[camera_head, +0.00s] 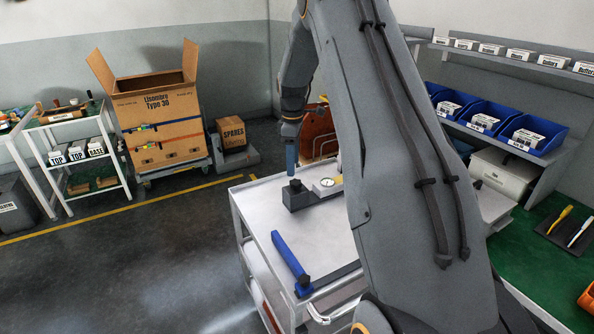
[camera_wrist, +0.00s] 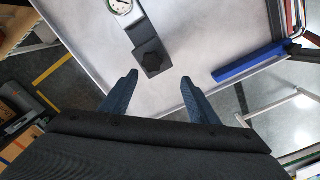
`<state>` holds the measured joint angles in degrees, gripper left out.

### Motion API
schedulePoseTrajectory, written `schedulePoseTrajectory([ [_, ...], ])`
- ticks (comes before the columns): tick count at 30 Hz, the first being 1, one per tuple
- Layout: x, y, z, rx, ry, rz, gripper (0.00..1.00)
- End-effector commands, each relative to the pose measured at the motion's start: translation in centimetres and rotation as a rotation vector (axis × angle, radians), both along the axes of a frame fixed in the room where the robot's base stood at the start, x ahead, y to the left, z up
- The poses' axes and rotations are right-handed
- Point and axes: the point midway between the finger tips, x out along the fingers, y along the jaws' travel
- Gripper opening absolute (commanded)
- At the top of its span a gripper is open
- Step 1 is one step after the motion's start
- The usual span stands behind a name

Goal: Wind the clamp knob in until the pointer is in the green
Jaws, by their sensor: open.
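The clamp fixture stands on a white-topped cart (camera_head: 260,207). Its dark clamp knob (camera_head: 295,186) sits on a dark block at the fixture's left end, and it also shows in the wrist view (camera_wrist: 152,60). The round white dial (camera_head: 327,183) is to the knob's right; in the wrist view the dial (camera_wrist: 121,5) is cut by the top edge. Its pointer is too small to read. My gripper (camera_head: 291,170) points down near the knob. In the wrist view my gripper (camera_wrist: 159,77) has its blue fingers wide apart, with nothing between them and the knob just ahead of the tips.
A blue bar (camera_head: 290,258) lies near the cart's front edge, also in the wrist view (camera_wrist: 248,63). Blue bins (camera_head: 487,117) and a green bench (camera_head: 550,235) are at right. The cart top's left part is clear.

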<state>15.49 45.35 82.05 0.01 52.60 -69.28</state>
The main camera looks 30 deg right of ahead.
Motion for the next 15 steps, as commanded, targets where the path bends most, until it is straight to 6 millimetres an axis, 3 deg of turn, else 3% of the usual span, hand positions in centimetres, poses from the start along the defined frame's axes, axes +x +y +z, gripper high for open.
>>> schedulePoseTrajectory([
  [3,0.9,-1.3,0.0,0.001,0.001,0.045,0.55],
  [8,1.1,-1.6,-1.1,0.001,0.003,0.061,0.55],
  [15,1.0,-1.5,-4.7,0.001,0.004,0.060,0.55],
])
